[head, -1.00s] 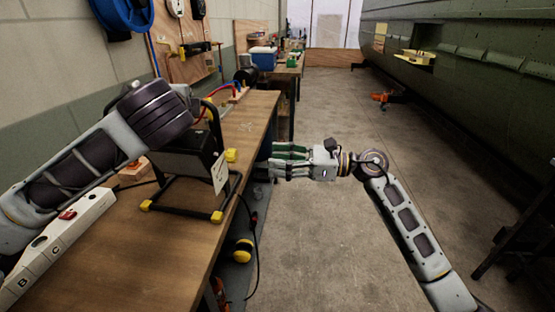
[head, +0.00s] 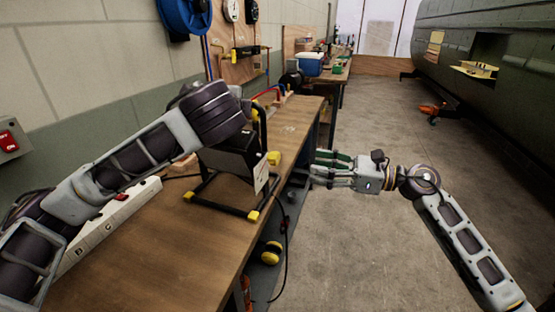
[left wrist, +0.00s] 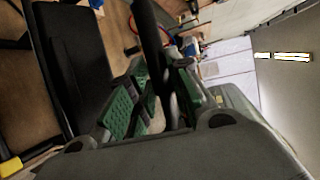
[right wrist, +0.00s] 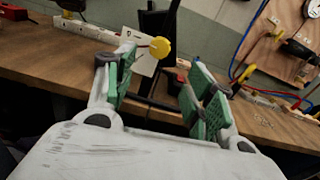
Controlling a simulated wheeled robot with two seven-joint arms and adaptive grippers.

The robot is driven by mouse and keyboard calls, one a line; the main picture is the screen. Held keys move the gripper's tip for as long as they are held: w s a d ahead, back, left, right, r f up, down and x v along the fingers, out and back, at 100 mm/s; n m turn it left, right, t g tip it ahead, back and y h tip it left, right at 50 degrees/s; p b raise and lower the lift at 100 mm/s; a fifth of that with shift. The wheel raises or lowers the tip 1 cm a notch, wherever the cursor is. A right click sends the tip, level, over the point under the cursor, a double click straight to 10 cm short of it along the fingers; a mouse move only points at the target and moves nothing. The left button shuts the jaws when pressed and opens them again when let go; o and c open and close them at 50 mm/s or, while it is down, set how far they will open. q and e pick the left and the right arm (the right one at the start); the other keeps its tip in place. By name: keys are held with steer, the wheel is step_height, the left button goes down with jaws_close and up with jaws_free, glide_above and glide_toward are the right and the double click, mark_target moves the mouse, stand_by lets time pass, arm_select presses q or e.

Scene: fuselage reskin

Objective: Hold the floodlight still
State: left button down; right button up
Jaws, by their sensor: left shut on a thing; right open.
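The floodlight (head: 228,160) is a black lamp in a black tube stand with yellow feet, upright on the wooden bench (head: 150,262). A white tag hangs on its right side. My left arm reaches over it from the left and hides most of its top in the head view. In the left wrist view my left gripper (left wrist: 155,95) is shut on a black tube of the stand. My right gripper (head: 322,168) is open and empty beyond the bench's right edge. In the right wrist view its fingers (right wrist: 160,92) are apart, with the floodlight's stand and yellow knob beyond.
A white power strip (head: 105,228) lies on the bench left of the floodlight. A black cable hangs off the bench edge beside a yellow-and-black item (head: 271,252) below. A blue cooler (head: 309,64) stands farther back. The floor (head: 375,130) on the right is open, with the green fuselage (head: 475,85) beyond.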

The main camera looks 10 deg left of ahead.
mark_target(278, 159)
steer(key=shift+a, duration=0.1)
stand_by(0.3)
steer(key=shift+w+a, duration=0.35)
steer(key=shift+a, duration=1.6)
steer(key=shift+w+a, duration=0.3)
steer(key=shift+a, duration=1.6)
steer(key=shift+w+a, duration=0.35)
steer(key=shift+a, duration=1.6)
steer(key=shift+c, duration=0.4)
steer(key=c, duration=0.9)
